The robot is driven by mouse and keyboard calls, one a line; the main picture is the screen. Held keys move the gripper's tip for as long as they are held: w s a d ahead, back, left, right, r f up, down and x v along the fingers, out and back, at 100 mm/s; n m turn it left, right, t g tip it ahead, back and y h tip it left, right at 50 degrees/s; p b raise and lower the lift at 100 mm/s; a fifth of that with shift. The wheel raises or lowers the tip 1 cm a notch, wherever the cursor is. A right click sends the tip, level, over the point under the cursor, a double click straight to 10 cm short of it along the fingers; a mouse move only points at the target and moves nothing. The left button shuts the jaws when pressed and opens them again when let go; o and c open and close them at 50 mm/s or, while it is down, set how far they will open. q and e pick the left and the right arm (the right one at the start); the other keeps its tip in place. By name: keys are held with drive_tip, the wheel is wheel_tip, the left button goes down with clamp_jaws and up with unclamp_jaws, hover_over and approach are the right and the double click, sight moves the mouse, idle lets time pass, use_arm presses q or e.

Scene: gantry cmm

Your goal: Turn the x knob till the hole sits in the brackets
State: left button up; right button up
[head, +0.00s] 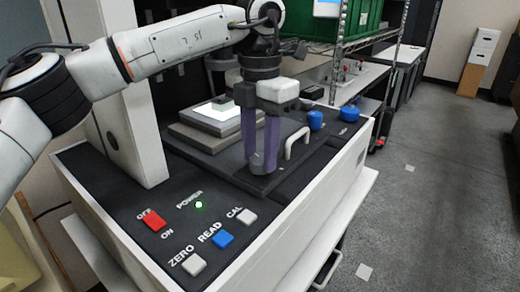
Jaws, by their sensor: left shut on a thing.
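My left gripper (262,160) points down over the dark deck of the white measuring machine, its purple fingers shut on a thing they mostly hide. I cannot tell whether this is the x knob, as no x label can be read. Two blue knobs (316,120) stand on the deck further right, the farther one (350,113) nearer the back; both are clear of the fingers. A grey stepped block with a bright pale top (214,114) lies behind the gripper. I see neither the hole nor the brackets. My right gripper is out of view.
A white arched handle (298,143) stands just right of my fingers. On the near panel are a red power switch (152,220), a green light (199,205), a blue READ button (223,239) and pale ZERO and CAL buttons. A wire rack with a green bin (345,22) stands behind.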

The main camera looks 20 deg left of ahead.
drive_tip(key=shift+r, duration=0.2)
use_arm(q)
drive_tip(key=m+p, duration=0.2)
drive_tip(key=shift+r+m, duration=0.2)
drive_tip(key=shift+m, duration=0.1)
drive_tip(key=m+p, duration=0.2)
drive_tip(key=m, duration=0.1)
drive_tip(key=shift+p, duration=0.3)
drive_tip(key=shift+f+m, duration=0.1)
drive_tip(key=shift+m, duration=0.5)
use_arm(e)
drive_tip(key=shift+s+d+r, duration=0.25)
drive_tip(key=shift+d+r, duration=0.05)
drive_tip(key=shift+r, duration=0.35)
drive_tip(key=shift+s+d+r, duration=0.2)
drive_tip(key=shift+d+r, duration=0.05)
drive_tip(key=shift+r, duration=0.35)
use_arm(q)
drive_tip(key=shift+m+p, duration=0.3)
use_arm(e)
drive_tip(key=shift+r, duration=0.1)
use_arm(q)
drive_tip(key=o, duration=1.1)
drive_tip(key=shift+f, duration=0.1)
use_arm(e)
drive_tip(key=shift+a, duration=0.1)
